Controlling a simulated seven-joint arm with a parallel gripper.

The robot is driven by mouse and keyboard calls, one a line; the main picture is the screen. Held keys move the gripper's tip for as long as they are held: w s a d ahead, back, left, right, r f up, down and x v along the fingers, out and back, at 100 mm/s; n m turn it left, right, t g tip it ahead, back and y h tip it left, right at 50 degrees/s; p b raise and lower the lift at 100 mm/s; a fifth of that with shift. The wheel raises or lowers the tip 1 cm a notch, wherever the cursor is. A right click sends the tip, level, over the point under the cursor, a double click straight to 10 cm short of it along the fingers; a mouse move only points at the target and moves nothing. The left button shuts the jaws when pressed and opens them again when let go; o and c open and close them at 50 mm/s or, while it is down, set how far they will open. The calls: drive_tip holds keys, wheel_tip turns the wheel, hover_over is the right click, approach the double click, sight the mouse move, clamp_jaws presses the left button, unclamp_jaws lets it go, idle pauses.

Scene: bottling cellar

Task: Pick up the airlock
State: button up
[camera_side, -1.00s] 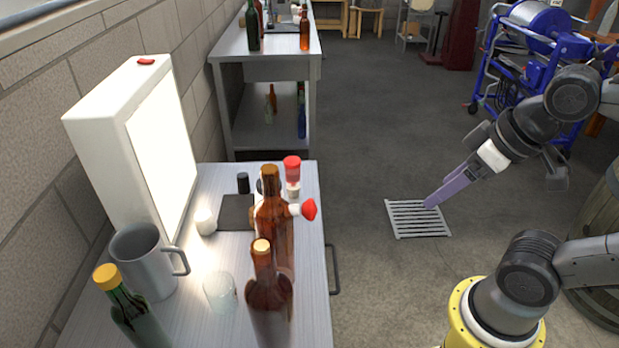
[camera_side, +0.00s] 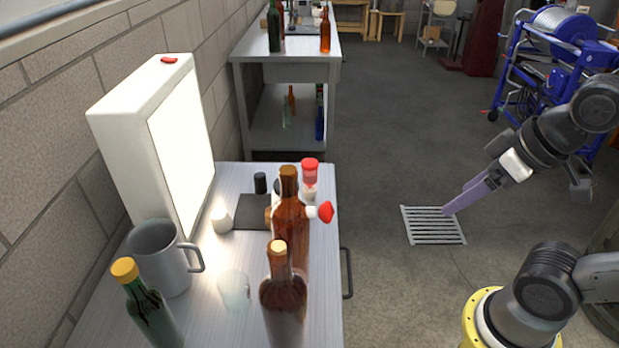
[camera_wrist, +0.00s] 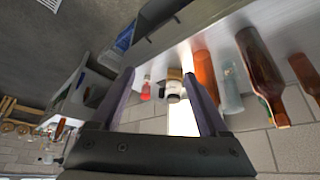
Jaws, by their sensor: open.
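A small upright piece with a red cap, clear body and pale base (camera_side: 310,180), which looks like the airlock, stands near the far right corner of the bench, behind a brown bottle (camera_side: 290,235). It also shows upside down in the wrist view as a red-ended piece (camera_wrist: 146,90), between my fingers in the picture but well beyond them. My gripper (camera_side: 447,212) is open and empty, out over the floor to the right of the bench. Its two purple fingers are spread apart in the wrist view (camera_wrist: 159,74).
A white item with a red end (camera_side: 326,212) sticks out beside the brown bottle. A second brown bottle (camera_side: 283,300), a green bottle (camera_side: 150,312), a grey mug (camera_side: 160,258) and a clear glass (camera_side: 234,290) stand nearer. A light box (camera_side: 150,145) stands left.

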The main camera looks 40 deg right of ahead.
drive_tip(key=shift+o, duration=0.8)
